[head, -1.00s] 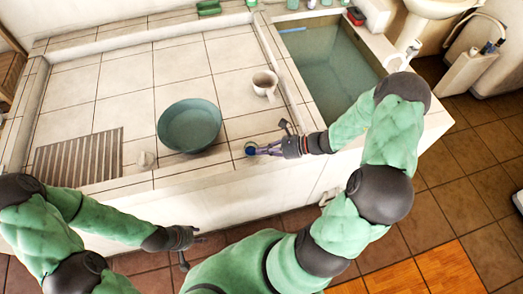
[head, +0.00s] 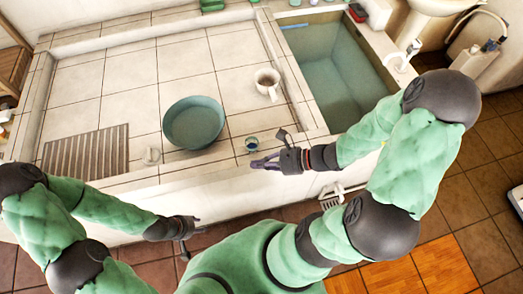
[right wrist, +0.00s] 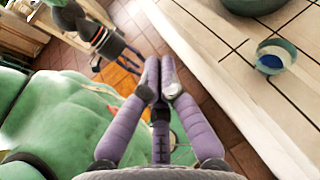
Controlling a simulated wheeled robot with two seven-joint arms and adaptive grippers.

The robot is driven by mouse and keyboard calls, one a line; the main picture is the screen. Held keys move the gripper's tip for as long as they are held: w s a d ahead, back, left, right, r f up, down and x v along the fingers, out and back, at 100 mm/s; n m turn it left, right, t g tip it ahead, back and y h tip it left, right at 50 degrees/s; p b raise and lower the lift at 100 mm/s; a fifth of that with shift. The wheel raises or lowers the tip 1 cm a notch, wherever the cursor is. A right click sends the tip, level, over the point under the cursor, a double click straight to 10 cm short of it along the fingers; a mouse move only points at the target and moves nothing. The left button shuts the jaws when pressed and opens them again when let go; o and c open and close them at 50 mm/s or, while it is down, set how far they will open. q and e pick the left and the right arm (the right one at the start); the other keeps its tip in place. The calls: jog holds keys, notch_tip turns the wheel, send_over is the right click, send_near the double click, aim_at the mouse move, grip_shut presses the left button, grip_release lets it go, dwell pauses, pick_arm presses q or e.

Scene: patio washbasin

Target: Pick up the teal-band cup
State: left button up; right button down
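The teal-band cup (head: 252,143) is a small cup with a blue inside. It stands upright on the tiled counter near its front edge, right of the green basin. It also shows at the upper right of the right wrist view (right wrist: 270,57). My right gripper (head: 258,163) is just in front of the cup, over the counter edge and apart from it. In the right wrist view its purple fingers (right wrist: 160,62) meet at the tips with nothing between them. My left gripper (head: 199,223) is low in front of the counter; its fingers are too small to read.
A green basin (head: 194,122) stands left of the cup, and a white mug (head: 267,83) behind it. A small pale object (head: 151,156) sits by the ribbed drain board (head: 85,152). A water-filled sink (head: 335,75) is at the right. Bare tiles lie behind the basin.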

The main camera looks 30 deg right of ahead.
jog(key=shift+s+a+r, duration=0.5)
jog(key=shift+s+a, duration=0.2)
jog(key=shift+s, duration=0.2)
jog(key=shift+c, duration=2)
grip_release()
